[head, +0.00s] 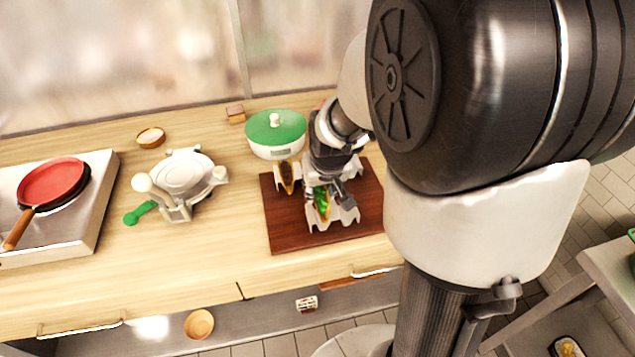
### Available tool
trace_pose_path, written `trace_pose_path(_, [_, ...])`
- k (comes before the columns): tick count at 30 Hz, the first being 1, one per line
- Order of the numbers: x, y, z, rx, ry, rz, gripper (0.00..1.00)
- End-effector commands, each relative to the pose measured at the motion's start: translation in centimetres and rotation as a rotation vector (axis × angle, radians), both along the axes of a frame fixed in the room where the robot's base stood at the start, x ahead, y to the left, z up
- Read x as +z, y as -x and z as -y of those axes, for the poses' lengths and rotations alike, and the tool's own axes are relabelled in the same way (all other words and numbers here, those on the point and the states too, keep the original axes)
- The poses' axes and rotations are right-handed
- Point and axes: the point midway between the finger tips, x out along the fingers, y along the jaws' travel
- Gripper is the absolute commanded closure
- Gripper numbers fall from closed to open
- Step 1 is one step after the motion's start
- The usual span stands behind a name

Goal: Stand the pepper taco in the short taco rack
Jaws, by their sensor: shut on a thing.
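My gripper (325,194) points down over the dark red-brown board and is shut on a taco with green and yellow filling (321,205), which I take to be the pepper taco. The taco is upright at the left end of a white wavy rack (346,217) near the front of the board, which looks like the short taco rack. I cannot tell whether the taco touches the rack's bottom. A second taco with dark filling (288,175) stands in another white rack (279,186) behind. My gripper and wrist hide much of both racks.
The board (285,237) lies on the wooden counter. A white pot with a green lid (276,127) stands behind it. A white press (182,178) with a green scoop (140,213) is left. A red pan (52,183) rests on a cooker further left. Counter between press and board is clear.

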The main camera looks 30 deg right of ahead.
Motion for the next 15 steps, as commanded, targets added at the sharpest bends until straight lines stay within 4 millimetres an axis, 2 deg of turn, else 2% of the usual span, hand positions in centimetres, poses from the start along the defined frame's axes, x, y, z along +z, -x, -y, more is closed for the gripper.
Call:
trace_pose_path(3, [-1.1, 0.0, 0.0, 0.0, 0.0, 0.0, 0.95])
trace_pose_path(15, [-3.5, 0.0, 0.0, 0.0, 0.0, 0.001, 0.95])
